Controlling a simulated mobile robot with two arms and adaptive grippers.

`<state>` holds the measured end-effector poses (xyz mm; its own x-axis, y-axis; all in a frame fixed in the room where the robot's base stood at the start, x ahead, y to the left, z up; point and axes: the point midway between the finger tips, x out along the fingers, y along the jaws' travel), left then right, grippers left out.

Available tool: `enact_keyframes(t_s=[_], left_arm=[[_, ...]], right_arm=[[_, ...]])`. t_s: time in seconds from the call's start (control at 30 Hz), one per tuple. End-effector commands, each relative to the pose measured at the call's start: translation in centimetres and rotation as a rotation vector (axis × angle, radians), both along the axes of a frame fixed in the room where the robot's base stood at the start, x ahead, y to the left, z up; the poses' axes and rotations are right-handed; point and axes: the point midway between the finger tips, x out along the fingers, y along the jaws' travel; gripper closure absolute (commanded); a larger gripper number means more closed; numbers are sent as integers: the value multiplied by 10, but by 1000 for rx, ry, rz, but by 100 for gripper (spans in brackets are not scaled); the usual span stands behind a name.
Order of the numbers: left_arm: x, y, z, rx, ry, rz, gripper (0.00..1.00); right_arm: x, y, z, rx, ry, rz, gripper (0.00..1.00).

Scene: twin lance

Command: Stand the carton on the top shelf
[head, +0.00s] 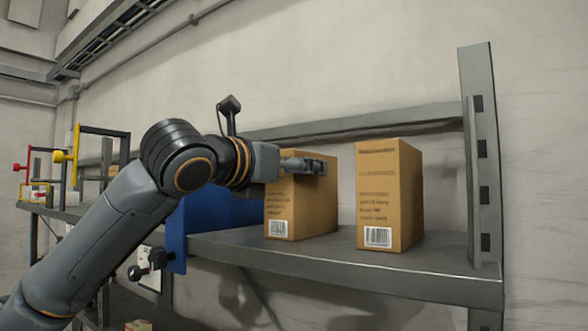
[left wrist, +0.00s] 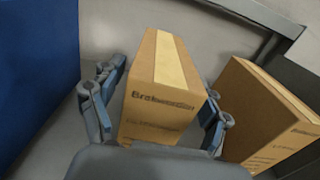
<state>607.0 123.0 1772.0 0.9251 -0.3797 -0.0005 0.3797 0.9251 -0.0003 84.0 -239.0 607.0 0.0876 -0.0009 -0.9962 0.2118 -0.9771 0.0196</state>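A brown carton (head: 312,212) stands upright on the shelf (head: 350,262), beside a blue upright panel. My left gripper (head: 304,166) is at the upper part of this carton. In the left wrist view the carton (left wrist: 160,95), with a pale tape strip on top, lies between the two fingers of my left gripper (left wrist: 158,103). A gap shows at the left finger and a thinner one at the right, so the fingers look open around it. The carton's far side is hidden. My right gripper is not in view.
A second, similar carton (head: 390,200) stands just to the right; it is close to the right finger in the left wrist view (left wrist: 262,115). The blue panel (head: 205,222) is on the left. A grey post (head: 482,150) bounds the shelf's right end. A rail runs behind.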

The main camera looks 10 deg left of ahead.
Motion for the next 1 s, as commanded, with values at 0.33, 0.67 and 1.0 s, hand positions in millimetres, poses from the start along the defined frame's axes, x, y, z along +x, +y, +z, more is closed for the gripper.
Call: enact_keyframes(t_s=[0.33,0.67,1.0], left_arm=[[-4,2,0,-1,-2,0,23],[-63,26,-3,-1,-5,1,23],[-108,44,0,0,-2,0,23]], right_arm=[[0,4,-4,5,-1,1,60],[3,7,-40,9,-4,2,60],[3,7,-58,8,-5,2,60]])
